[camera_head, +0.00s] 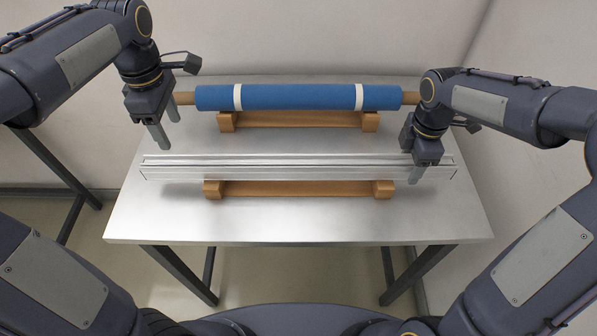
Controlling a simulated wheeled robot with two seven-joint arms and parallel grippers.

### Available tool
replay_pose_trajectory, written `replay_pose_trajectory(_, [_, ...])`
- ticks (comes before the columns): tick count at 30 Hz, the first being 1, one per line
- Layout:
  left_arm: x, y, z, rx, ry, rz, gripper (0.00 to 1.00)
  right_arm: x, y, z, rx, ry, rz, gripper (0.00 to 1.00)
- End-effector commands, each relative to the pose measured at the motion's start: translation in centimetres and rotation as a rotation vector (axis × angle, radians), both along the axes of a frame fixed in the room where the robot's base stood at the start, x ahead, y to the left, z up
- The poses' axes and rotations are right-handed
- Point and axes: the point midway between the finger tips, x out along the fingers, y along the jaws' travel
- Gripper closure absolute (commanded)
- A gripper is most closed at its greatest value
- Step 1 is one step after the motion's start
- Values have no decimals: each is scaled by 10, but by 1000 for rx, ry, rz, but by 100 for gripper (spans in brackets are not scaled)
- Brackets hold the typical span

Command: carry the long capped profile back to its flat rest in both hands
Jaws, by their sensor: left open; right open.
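The long silver profile (300,172) lies level from left to right, over the front wooden rest (295,188), and appears to sit on its two blocks. Its far-side contact is hidden. My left gripper (167,134) is open and empty, fingers pointing down, above and behind the profile's left end, apart from it. My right gripper (413,168) is open at the profile's right end, with one finger in front of the profile. The other finger is partly hidden, and I cannot tell whether either touches it.
A blue roll (300,97) with two white bands and brown ends lies on a second wooden rest (297,119) behind the profile. Both rests stand on a grey metal table (300,225). The table's front strip is clear. Light walls stand behind.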

Motion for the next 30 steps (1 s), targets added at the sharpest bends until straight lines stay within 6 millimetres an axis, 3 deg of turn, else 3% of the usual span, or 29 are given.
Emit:
replay_pose_trajectory(15, [0,0,0,0,0,0,42,1,0,97,1,-5,1,42])
replay_pose_trajectory(21, [0,0,0,0,0,0,42,0,0,114,1,-2,1,42])
replay_pose_trajectory(30, [0,0,0,0,0,0,42,0,0,116,1,-1,1,42])
